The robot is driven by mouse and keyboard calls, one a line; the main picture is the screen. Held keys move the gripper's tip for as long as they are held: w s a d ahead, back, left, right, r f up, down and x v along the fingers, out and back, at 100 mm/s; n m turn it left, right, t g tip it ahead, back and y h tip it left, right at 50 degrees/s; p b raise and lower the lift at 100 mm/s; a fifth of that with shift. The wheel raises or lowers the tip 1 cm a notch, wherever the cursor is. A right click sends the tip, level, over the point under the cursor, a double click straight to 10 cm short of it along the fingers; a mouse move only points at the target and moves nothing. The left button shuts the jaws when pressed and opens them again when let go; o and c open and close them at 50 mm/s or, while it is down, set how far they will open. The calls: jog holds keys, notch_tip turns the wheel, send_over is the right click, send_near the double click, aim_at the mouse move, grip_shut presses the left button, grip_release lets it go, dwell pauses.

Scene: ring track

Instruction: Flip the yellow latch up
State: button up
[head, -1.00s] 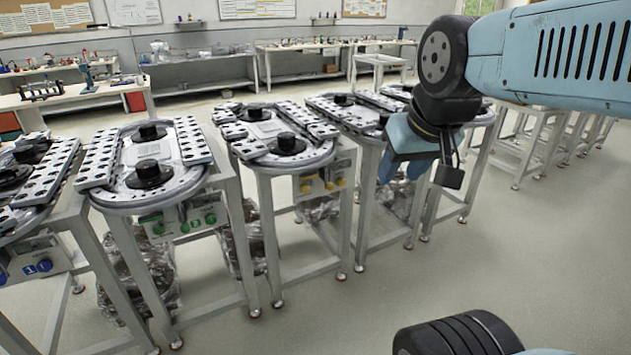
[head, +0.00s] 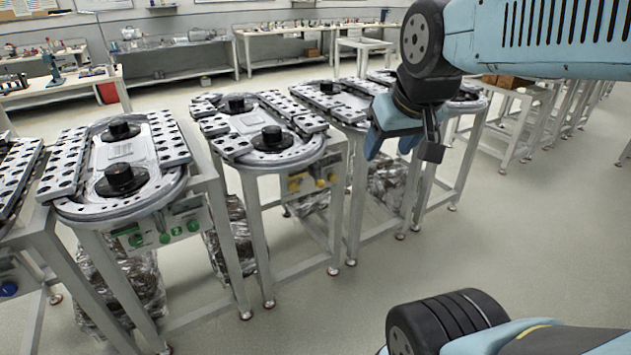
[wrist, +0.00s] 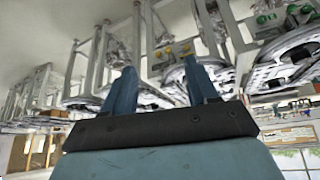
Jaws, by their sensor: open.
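The yellow latch and knobs (head: 320,182) are small in the head view. They sit on a pale control panel under the front of a ring-track table (head: 268,160) in the middle. The wrist view shows the yellow parts (wrist: 186,48) upside down, beyond my fingers; I cannot tell the latch's position from the knobs at this size. My gripper (head: 392,147) hangs in the air to the right of that panel, apart from it. Its two blue fingers (wrist: 160,78) are spread and empty in the wrist view.
A table with green knobs (head: 165,238) stands to the left, and one with a blue knob (head: 8,289) at the far left. More tables stand to the right. Metal table legs frame each panel. The grey floor (head: 460,240) in front is clear.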

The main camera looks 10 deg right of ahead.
aim_at(323, 187)
jog(key=w+d+f+n+t, duration=0.1)
jog(key=w+d+f+n, duration=0.1)
jog(key=w+f, duration=0.5)
jog(key=w+d+f+n+t, duration=0.1)
jog(key=w+f+t, duration=0.15)
jog(key=w, duration=0.95)
jog(key=w+d+f+n+t, duration=0.1)
jog(key=w+d+f+n, duration=0.1)
jog(key=w+f, duration=0.5)
jog(key=w+f+n+t+y, duration=0.2)
jog(key=w+f+t+y, duration=0.15)
jog(key=w+f, duration=0.65)
jog(key=s+f+t+y, duration=0.3)
jog(key=s+f, duration=0.2)
jog(key=f, duration=0.7)
jog(key=shift+m+h, duration=0.25)
jog(key=shift+m, duration=0.05)
jog(key=x, duration=1.4)
jog(key=shift+a, duration=0.2)
grip_shut()
jog(key=shift+f, duration=0.1)
